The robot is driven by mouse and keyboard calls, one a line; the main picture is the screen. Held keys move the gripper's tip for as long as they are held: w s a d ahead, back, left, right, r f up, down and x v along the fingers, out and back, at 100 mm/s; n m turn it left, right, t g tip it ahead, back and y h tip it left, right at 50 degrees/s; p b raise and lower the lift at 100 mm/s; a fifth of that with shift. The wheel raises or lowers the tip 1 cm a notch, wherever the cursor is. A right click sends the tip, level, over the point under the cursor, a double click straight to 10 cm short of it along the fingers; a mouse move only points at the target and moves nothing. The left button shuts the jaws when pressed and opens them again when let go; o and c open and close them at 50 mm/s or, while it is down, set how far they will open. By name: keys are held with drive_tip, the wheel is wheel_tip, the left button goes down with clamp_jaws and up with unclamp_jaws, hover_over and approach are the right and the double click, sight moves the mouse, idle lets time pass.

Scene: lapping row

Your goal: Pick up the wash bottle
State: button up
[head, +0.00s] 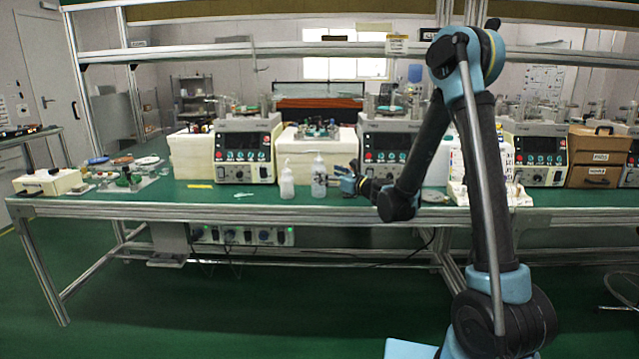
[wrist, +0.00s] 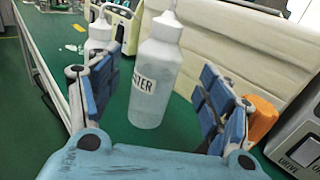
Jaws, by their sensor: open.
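A translucent white wash bottle (wrist: 157,85) with a pointed cap stands upright on the green bench top. Its dark label ends in "TER". In the head view this bottle (head: 319,178) stands just left of my gripper (head: 346,183). In the wrist view my gripper (wrist: 156,58) is open, with one blue-padded finger on each side of the bottle and visible gaps to both. I cannot tell how far it reaches between them. A second, similar bottle (head: 287,182) stands to the left; in the wrist view (wrist: 99,38) the left finger partly hides it.
A cream box (head: 305,145) stands behind the bottles, with control units (head: 245,155) on either side of it. An orange object (wrist: 262,116) lies beyond the right finger. Bare green bench (head: 225,205) shows in front and to the left.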

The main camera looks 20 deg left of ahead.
drive_tip(key=x, duration=0.6)
drive_tip(key=shift+f, duration=0.25)
drive_tip(key=c, duration=1.4)
